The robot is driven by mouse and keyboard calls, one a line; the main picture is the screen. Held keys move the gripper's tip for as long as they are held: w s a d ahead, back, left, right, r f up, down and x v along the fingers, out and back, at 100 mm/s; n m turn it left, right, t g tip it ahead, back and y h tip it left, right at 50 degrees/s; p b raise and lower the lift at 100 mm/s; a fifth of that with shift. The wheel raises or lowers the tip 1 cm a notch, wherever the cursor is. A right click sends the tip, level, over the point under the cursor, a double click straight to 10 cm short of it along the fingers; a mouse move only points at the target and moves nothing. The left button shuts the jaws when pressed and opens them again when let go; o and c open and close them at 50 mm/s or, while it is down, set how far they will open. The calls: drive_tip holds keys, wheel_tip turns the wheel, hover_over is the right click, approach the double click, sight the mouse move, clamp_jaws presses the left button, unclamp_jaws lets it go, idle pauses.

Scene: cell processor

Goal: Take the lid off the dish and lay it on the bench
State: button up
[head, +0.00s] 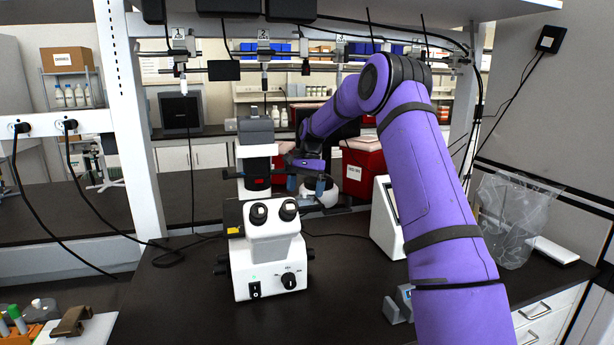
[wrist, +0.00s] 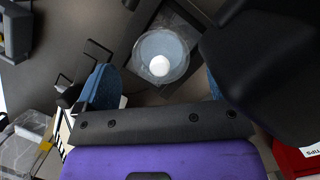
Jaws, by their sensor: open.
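A round, clear dish (wrist: 160,45) lies on a dark square plate in the wrist view, with a bright white spot in its middle. I cannot make out a separate lid edge. My gripper (wrist: 158,86) is open, with blue fingers to either side and the dish between and beyond them, apart from it. The right finger is mostly hidden behind a dark part. In the head view my gripper (head: 306,186) is beside the microscope (head: 272,240), at about stage height. The dish cannot be made out there.
The dark bench (head: 190,290) has bare room left of the microscope. A white device with a screen (head: 388,225) stands to its right, and a red bin (head: 362,168) behind. A clear bag (head: 512,215) is at far right. Cables run along the bench at left.

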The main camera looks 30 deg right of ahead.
drive_tip(key=shift+s+a+f, duration=0.15)
drive_tip(key=shift+a+f, duration=0.05)
drive_tip(key=shift+f, duration=0.5)
drive_tip(key=c, duration=1.3)
